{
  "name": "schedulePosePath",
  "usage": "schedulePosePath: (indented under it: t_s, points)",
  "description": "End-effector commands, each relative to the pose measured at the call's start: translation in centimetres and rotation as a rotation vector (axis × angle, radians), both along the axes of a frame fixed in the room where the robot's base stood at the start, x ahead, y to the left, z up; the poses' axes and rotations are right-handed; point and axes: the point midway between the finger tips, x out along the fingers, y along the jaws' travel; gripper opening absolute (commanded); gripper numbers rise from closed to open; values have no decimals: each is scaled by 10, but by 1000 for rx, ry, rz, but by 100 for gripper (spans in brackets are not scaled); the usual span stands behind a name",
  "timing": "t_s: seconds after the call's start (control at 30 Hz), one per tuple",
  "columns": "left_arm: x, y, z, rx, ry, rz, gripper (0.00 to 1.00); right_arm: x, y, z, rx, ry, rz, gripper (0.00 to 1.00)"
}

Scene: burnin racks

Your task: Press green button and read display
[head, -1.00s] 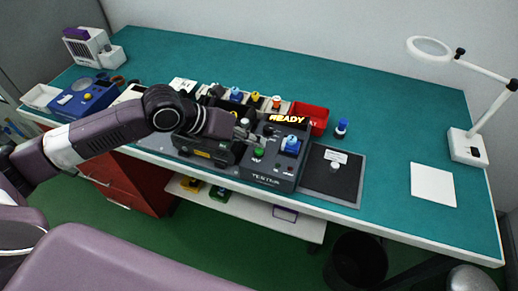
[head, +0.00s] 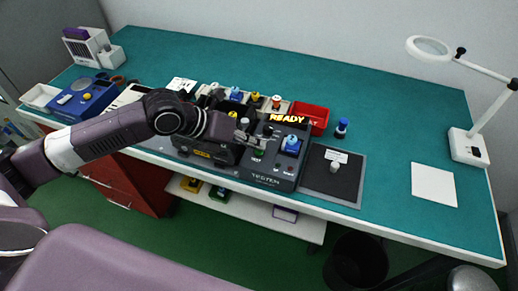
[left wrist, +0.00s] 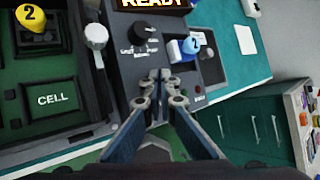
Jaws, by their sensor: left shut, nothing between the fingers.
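The black tester (head: 268,180) sits at the front edge of the bench. Its lit display (head: 287,118) reads "READY" in yellow; the display's lower part also shows at the top of the left wrist view (left wrist: 150,3). A blue piece (head: 291,145) marked 2 sits in the tester's socket and also shows in the left wrist view (left wrist: 186,48). My left gripper (head: 262,142) is shut and empty over the tester's panel, left of the blue piece. The green button (head: 258,153) is mostly hidden by its fingers. In the left wrist view the fingertips (left wrist: 160,76) are together below the dial (left wrist: 143,32).
A dark mat (head: 333,182) with a small silver-knobbed piece lies right of the tester. A red bin (head: 312,116) stands behind it. A black cell fixture (head: 203,150) is to the left. A magnifier lamp (head: 467,146) and white sheet (head: 433,185) are at right.

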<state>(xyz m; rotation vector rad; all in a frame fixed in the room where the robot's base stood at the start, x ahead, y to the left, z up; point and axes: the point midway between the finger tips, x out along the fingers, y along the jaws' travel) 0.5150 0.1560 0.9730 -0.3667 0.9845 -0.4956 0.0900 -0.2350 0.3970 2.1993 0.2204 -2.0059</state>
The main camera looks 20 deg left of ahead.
Motion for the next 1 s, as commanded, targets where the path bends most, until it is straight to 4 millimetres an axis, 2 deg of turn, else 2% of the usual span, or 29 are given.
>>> schedulePosePath:
  t_s: [0.67,1.0]
  points:
    - [-1,0,-6,1,3,0,0,0,0,-2,0,0,0,38]
    - [-1,0,11,1,2,0,0,0,1,13,1,0,-1,38]
